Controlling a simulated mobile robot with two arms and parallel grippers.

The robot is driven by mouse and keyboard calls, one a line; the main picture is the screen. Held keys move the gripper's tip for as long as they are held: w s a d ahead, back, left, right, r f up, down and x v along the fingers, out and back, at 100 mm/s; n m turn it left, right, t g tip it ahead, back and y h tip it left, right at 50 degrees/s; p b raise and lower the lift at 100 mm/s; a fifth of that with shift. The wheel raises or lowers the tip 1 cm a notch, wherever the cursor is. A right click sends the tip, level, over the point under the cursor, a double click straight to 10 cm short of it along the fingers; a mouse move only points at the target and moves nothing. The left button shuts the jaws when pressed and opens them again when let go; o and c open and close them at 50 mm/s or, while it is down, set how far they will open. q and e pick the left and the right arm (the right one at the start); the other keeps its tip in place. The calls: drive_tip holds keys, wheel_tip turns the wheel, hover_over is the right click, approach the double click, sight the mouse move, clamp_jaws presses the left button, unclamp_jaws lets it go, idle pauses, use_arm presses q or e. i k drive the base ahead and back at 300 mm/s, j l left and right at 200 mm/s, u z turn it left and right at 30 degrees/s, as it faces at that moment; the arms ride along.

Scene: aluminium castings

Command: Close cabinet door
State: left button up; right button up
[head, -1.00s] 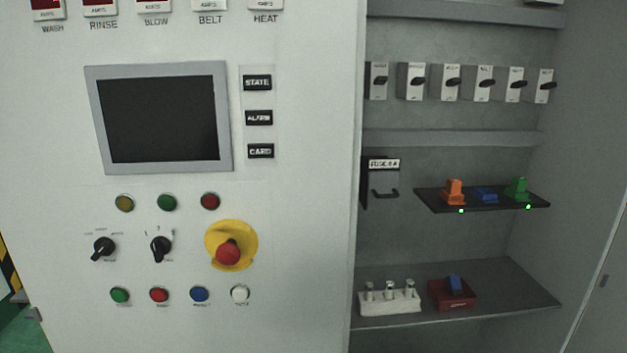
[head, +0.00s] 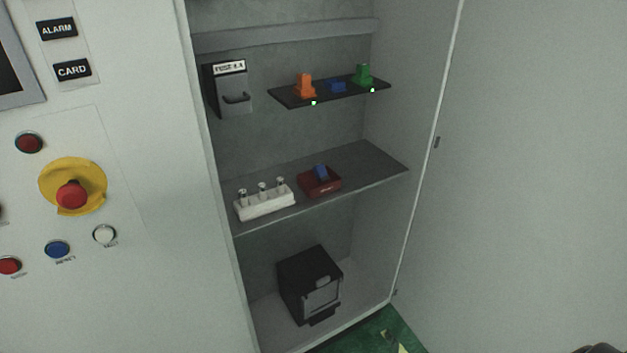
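The cabinet (head: 297,138) stands open, with its shelves and contents in plain sight. A large plain grey panel (head: 530,170) fills the right of the head view and looks like its door, swung open to the right. It meets the cabinet along the pale right edge, where a small dark fitting (head: 437,142) shows. The panel's far edge and any handle are out of frame. Neither gripper can be made out. A small dark shape at the bottom right corner is too cut off to identify.
A shelf holds a white fuse holder (head: 264,203) and a red box (head: 319,182). Orange, blue and green pieces sit on a dark shelf (head: 290,99) above. A black box (head: 310,285) stands at the cabinet bottom. Green floor (head: 375,332) shows in front.

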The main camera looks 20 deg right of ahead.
sight(516, 242)
drive_tip(key=k+l+u, duration=0.15)
drive_tip(key=k+l, duration=0.6)
drive_tip(key=l, duration=0.3)
drive_tip(key=k+l+u, duration=0.2)
drive_tip(key=k+l, duration=0.55)
drive_tip(key=l, duration=0.2)
drive_tip(key=l+u, duration=0.1)
drive_tip(key=l, duration=0.8)
drive_tip(key=k+l+u, duration=0.15)
drive_tip(key=l, duration=0.8)
drive_tip(key=i+l, duration=0.1)
drive_tip(key=l, duration=0.55)
drive_tip(key=i+z, duration=0.05)
